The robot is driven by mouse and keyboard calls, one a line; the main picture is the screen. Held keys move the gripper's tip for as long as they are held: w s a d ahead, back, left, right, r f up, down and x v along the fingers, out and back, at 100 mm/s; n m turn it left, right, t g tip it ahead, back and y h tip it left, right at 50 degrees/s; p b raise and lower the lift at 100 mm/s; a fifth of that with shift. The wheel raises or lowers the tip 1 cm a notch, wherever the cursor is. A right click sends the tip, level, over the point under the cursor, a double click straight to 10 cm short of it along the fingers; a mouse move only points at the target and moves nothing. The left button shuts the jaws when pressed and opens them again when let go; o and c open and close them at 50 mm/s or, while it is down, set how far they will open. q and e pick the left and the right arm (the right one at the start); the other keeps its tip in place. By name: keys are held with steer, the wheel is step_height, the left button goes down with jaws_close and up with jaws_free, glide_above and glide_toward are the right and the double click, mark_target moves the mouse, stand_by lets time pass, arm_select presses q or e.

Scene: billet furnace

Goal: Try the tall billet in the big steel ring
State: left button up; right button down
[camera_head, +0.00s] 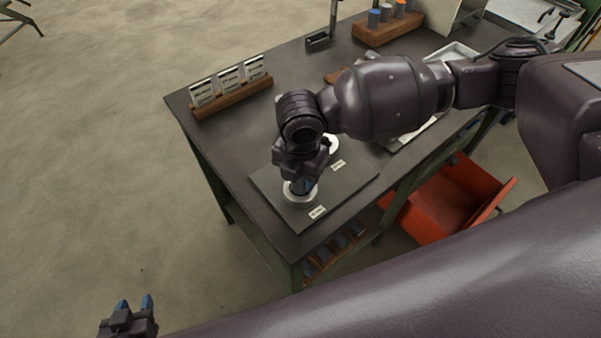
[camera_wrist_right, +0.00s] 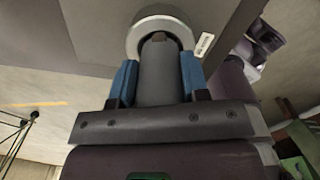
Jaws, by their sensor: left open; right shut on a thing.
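A grey cylindrical billet (camera_wrist_right: 160,80) stands between the two blue fingers of my right gripper (camera_wrist_right: 158,78), which is shut on it. In the head view my right gripper (camera_head: 299,187) points down over a pale steel ring (camera_head: 290,197), hiding most of the billet. In the right wrist view the billet's far end lies in front of the ring (camera_wrist_right: 135,38); I cannot tell whether it is inside the opening. A second pale ring (camera_head: 333,145) shows partly behind my right wrist. My left gripper (camera_head: 134,303) is open and empty, away from the table at lower left.
The rings lie on a dark plate (camera_head: 350,183) with small white labels, on the dark table (camera_head: 215,140). A wooden rack with cards (camera_head: 232,105) and a wooden block with cylinders (camera_head: 385,30) stand behind. A red bin (camera_head: 440,205) is beside the table.

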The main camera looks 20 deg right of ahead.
steer(key=shift+r, duration=0.1)
steer(key=shift+r+p, duration=0.15)
steer(key=shift+p, duration=0.35)
stand_by(0.8)
steer(key=shift+f, duration=0.3)
stand_by(0.6)
steer(key=shift+s+f, duration=0.15)
stand_by(0.9)
steer(key=shift+r+p, duration=0.6)
steer(key=shift+r, duration=0.15)
steer(key=shift+r+p, duration=1.45)
steer(key=shift+p, duration=0.2)
